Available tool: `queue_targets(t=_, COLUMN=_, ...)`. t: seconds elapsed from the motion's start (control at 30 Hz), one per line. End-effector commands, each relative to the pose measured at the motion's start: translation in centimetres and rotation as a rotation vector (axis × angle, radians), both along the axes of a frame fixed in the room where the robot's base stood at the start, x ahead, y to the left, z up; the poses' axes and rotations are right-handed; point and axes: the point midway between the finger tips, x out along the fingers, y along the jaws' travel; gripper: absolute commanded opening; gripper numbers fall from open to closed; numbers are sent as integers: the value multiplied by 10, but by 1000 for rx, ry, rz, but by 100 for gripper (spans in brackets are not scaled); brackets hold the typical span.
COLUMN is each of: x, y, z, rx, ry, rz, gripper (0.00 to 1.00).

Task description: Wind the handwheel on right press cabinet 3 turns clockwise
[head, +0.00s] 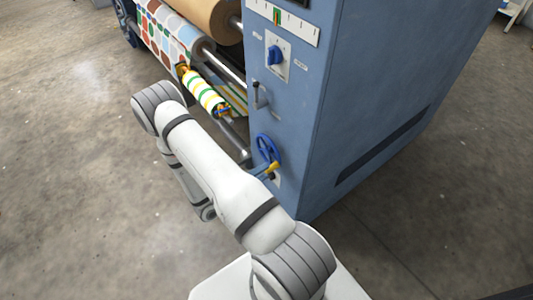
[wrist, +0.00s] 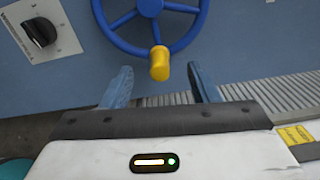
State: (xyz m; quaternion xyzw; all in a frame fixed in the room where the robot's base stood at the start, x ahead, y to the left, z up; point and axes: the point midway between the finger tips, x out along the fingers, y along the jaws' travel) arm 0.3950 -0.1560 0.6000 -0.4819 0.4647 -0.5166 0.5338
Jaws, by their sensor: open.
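The blue handwheel (head: 266,146) is on the near face of the blue press cabinet (head: 345,75), low down, with a yellow crank handle (head: 271,168). In the wrist view the handwheel (wrist: 116,37) fills the top middle, with its yellow handle (wrist: 160,64) at the bottom of the rim. My gripper (wrist: 158,72) is open, its two blue fingers to the left and right of the handle in that view. No contact shows, and I cannot tell how deep the handle sits between the fingers. In the head view my arm hides most of the gripper.
Above the handwheel are a lever (head: 262,96) and a blue rotary knob (head: 274,55). Printed rolls (head: 172,38) and metal rollers lie left of the cabinet. In the wrist view a black knob (wrist: 39,32) is at the left. Bare concrete floor (head: 70,190) is free at left.

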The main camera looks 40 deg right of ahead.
Motion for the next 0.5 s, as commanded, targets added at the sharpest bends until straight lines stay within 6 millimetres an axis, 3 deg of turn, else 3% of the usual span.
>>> queue_targets(t=0.5, x=-2, y=46, z=0, rx=0, ry=0, rz=0, gripper=55)
